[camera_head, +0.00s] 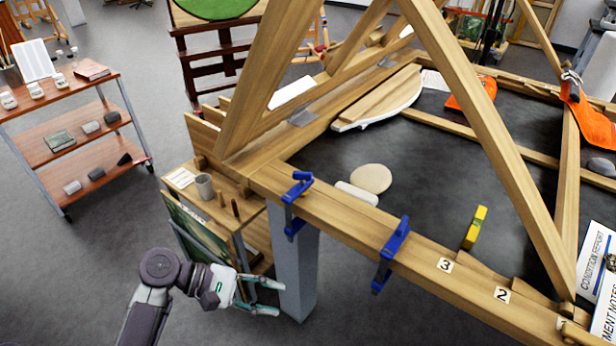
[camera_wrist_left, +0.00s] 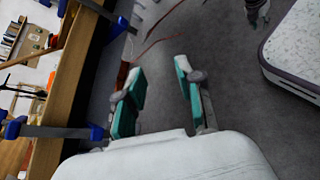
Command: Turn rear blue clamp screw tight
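Two blue clamps grip the front wooden beam in the head view. One clamp (camera_head: 295,200) is farther left and farther back; the other clamp (camera_head: 391,253) is nearer the middle. My left gripper (camera_head: 280,298) is open and empty, below and left of the farther clamp and apart from both. In the left wrist view my left gripper (camera_wrist_left: 160,90) has its teal-edged fingers spread over grey floor. Blue clamp ends (camera_wrist_left: 97,133) and a grey clamp bar show left of the fingers, with another clamp (camera_wrist_left: 120,27) above. Which is which I cannot tell. My right gripper is not in view.
The wooden beam (camera_head: 345,222) edges a dark table surface (camera_head: 330,155), with a grey post (camera_head: 297,265) under it. A small wooden stand (camera_head: 250,208) with a cup (camera_head: 205,187) is close behind the gripper. A shelf cart (camera_head: 75,115) stands far left. Floor at left is open.

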